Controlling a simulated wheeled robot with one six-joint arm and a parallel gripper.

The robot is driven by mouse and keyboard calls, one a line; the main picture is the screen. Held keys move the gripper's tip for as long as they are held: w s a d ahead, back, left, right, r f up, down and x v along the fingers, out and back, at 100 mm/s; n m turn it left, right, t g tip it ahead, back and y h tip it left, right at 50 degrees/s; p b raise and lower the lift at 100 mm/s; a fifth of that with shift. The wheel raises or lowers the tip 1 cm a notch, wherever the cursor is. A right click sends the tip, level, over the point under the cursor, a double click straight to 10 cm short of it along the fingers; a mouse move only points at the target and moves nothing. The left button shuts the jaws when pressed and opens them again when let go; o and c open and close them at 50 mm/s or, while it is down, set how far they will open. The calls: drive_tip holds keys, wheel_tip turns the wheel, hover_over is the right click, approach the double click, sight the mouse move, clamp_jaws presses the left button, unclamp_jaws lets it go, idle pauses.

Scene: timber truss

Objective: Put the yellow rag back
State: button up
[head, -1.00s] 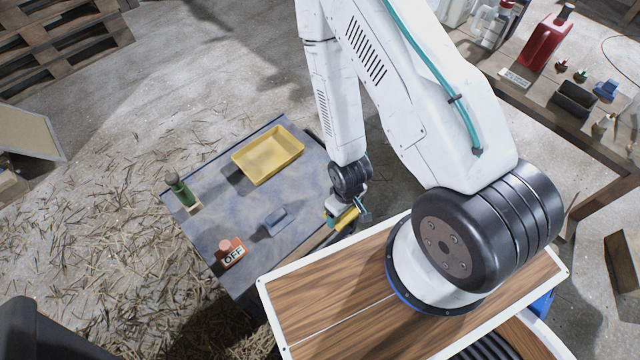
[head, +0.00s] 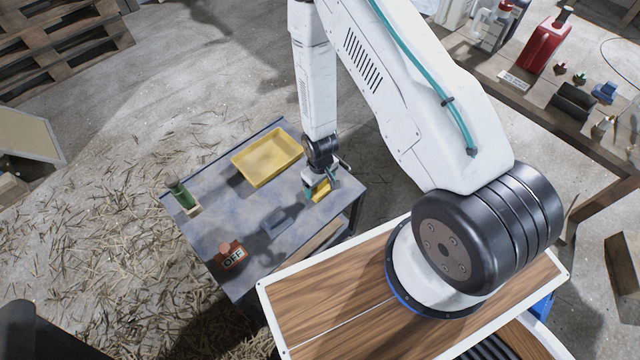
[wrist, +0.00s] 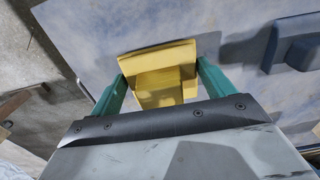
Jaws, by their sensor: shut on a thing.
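The yellow rag (wrist: 160,75) is between the two green fingers of my gripper (wrist: 158,88) in the wrist view. My gripper is shut on it. In the head view the rag (head: 321,190) shows at the end of my arm, over the right part of the grey-blue table (head: 238,204). My gripper (head: 313,192) is just right of the yellow tray (head: 267,157), which stands at the table's back and looks empty. I cannot tell whether the rag touches the tabletop.
A blue block-like thing (head: 276,221) lies mid-table, and also shows in the wrist view (wrist: 292,43). An orange block with an OFF label (head: 231,257) sits at the front left. A green bottle-like thing (head: 181,195) stands at the left edge. Bare tabletop lies between them.

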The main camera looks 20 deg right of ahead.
drive_tip(key=shift+f, duration=0.25)
drive_tip(key=o, duration=0.9)
drive_tip(key=shift+r, duration=0.1)
wheel_tip(320, 180, up, 12)
drive_tip(key=shift+r, duration=0.2)
wheel_tip(320, 180, up, 28)
drive_tip(key=s+d+m, duration=0.2)
drive_tip(key=s, duration=0.1)
drive_tip(key=shift+m+t, duration=0.6)
drive_tip(key=shift+m, duration=0.2)
drive_tip(key=s+r, duration=0.5)
drive_tip(key=s, duration=0.1)
drive_tip(key=s+r, duration=0.5)
drive_tip(key=s, duration=0.1)
drive_tip(key=s+d+r, duration=0.1)
drive_tip(key=s+r, duration=0.5)
drive_tip(key=s, duration=0.1)
drive_tip(key=shift+r, duration=0.1)
